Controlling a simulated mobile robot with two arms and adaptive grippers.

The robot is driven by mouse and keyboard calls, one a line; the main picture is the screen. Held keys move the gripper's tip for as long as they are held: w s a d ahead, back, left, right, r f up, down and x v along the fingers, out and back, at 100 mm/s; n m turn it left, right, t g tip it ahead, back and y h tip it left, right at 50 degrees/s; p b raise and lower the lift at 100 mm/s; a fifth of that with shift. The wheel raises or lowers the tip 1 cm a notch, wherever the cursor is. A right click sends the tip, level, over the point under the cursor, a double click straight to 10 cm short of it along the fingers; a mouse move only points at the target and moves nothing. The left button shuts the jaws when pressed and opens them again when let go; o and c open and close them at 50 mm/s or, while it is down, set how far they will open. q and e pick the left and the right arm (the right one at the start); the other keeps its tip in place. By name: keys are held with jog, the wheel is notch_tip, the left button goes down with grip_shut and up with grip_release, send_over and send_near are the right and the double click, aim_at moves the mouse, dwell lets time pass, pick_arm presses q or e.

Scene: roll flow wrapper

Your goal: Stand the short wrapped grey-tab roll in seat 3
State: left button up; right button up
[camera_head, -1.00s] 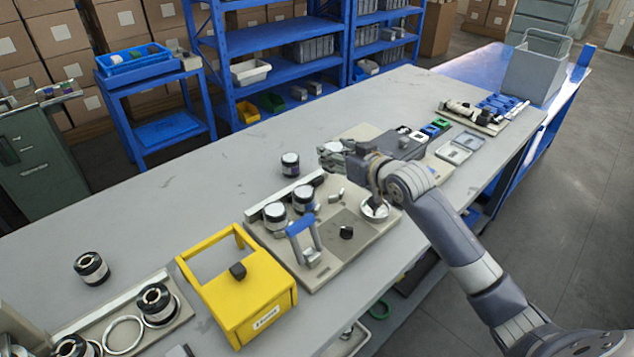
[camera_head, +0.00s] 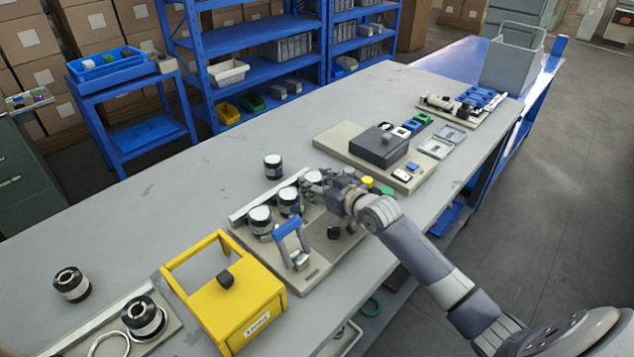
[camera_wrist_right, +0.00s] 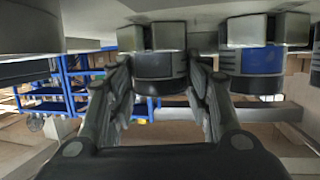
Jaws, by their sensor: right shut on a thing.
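My right gripper (camera_head: 331,188) is shut on a short dark roll with a pale top (camera_head: 313,178), at the far right end of a row on the grey-beige fixture board (camera_head: 318,272). In the right wrist view the held roll (camera_wrist_right: 160,68) is between the fingers, its tab looking grey. A blue-tab roll (camera_wrist_right: 251,70) is close beside it. Two white-topped rolls, a nearer one (camera_head: 260,221) and a middle one (camera_head: 289,201), stand along the rail. Seat 3's markings are not readable, and the held roll's base is hidden in the head view. My left gripper is out of view.
Another white-topped roll (camera_head: 273,166) stands behind the rail. A yellow box with a handle (camera_head: 236,305) is at the near left. The table's back left is clear.

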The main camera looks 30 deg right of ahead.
jog(key=o, duration=0.9)
jog(key=shift+c, duration=0.2)
jog(key=shift+v, duration=6)
